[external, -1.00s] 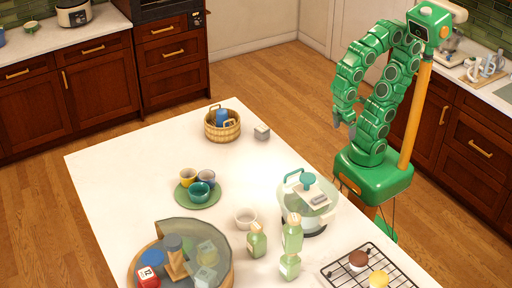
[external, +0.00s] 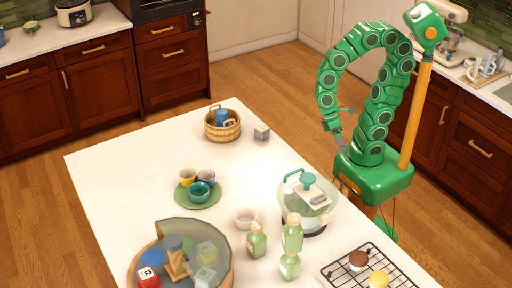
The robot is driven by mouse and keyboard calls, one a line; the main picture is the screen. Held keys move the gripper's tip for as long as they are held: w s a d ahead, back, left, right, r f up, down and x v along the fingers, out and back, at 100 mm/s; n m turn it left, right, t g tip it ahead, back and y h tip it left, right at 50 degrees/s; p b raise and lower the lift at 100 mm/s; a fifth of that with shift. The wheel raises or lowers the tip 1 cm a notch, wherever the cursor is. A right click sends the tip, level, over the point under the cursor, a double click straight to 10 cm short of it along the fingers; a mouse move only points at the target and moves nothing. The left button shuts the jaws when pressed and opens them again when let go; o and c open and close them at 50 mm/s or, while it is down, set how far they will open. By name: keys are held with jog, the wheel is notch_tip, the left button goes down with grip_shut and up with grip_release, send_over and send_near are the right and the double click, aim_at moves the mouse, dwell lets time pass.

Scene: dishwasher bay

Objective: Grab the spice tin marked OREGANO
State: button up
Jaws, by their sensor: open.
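No OREGANO label is readable at this size. A round wooden turntable (external: 226,272) with a partly see-through cover stands at the table's near left. On it are a red tin with a white label (external: 148,277), a blue round item (external: 151,259), a pale green block (external: 206,252) and a pale blue block (external: 204,277). Which of these, if any, is the oregano tin I cannot tell. My gripper (external: 339,141) is open and empty, pointing down beside the table's right edge, far from the turntable.
On the white table (external: 130,165) stand a basket (external: 222,132), a small grey cube (external: 262,132), a green plate with cups (external: 184,203), a white bowl (external: 246,218), green bottles (external: 257,241), a glass-sided appliance (external: 305,204) and a wire rack (external: 345,275). The table's far left is clear.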

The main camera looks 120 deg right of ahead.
jog(key=w+d+f+m+t+y, duration=0.2)
jog(key=w+d+m+t+y, duration=0.2)
jog(key=w+m, duration=0.35)
jog(key=m+t+h, duration=0.6)
jog(key=m+t, duration=0.6)
jog(key=m, duration=0.8)
send_near(259, 133)
jog(key=shift+w+r, duration=0.15)
jog(key=shift+w, duration=0.4)
jog(key=shift+w+r, duration=0.2)
jog(key=shift+w, duration=0.3)
jog(key=shift+s+d+f+m+g, duration=0.15)
jog(key=shift+s+f, duration=0.05)
jog(key=shift+f, duration=0.3)
jog(key=shift+s+d+f+m+g, duration=0.15)
jog(key=shift+s+f, duration=0.1)
jog(key=shift+f, duration=0.35)
jog(key=shift+w+f, duration=0.1)
jog(key=shift+w, duration=0.1)
jog(key=shift+x, duration=3.7)
